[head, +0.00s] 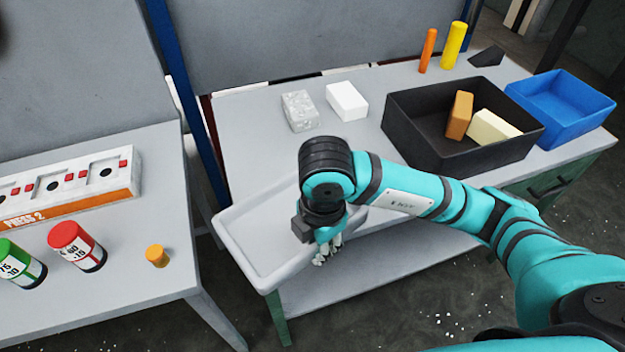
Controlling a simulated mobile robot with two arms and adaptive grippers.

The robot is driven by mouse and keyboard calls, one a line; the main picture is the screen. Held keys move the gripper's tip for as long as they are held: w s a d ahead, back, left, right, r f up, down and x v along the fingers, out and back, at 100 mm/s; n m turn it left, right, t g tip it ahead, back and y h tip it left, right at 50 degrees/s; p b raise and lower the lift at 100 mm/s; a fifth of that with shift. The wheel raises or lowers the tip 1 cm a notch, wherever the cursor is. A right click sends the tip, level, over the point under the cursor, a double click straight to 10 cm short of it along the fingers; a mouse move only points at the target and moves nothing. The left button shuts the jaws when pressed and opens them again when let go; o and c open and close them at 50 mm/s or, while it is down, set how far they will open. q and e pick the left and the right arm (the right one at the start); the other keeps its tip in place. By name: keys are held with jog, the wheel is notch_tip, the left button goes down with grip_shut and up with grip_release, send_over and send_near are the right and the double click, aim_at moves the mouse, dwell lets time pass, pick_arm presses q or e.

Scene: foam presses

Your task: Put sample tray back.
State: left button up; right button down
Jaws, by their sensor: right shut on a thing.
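The sample tray (238,248) is a shallow, pale grey rectangular tray with a raised rim. It is at the front left corner of the right-hand table, and its front left end reaches the table's edge. It looks empty where I can see it. My right gripper (328,248) points down at the tray's near long side and is shut on its rim. My wrist and forearm hide the tray's right part. I cannot tell whether the tray rests flat or is slightly raised. My left gripper is not in view.
A grey block (299,111) and a white block (346,101) lie behind the tray. A black bin (408,128) holds two foam blocks, beside a blue bin (574,122). Orange (428,50) and yellow (453,46) cylinders stand behind. A press panel (60,192) and canisters occupy the left table.

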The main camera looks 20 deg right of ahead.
jog(key=m, duration=0.3)
jog(key=shift+s+a+f, duration=0.15)
jog(key=shift+a+f, duration=0.05)
jog(key=shift+a, duration=0.05)
jog(key=shift+w+m, duration=0.2)
jog(key=shift+m, duration=0.2)
jog(key=w+d+p, duration=0.1)
jog(key=w+d, duration=0.1)
jog(key=w, duration=0.2)
jog(key=w+d+f+p, duration=0.1)
jog(key=w+d, duration=0.1)
jog(key=w, duration=0.3)
jog(key=w+d+p, duration=0.2)
jog(key=w, duration=0.2)
jog(key=shift+w+d+f, duration=0.2)
jog(key=f+p, duration=0.2)
jog(key=shift+w+d+f, duration=0.15)
jog(key=shift+w+f, duration=0.15)
jog(key=shift+f, duration=0.55)
jog(key=c, duration=1.3)
grip_release()
jog(key=shift+o, duration=0.2)
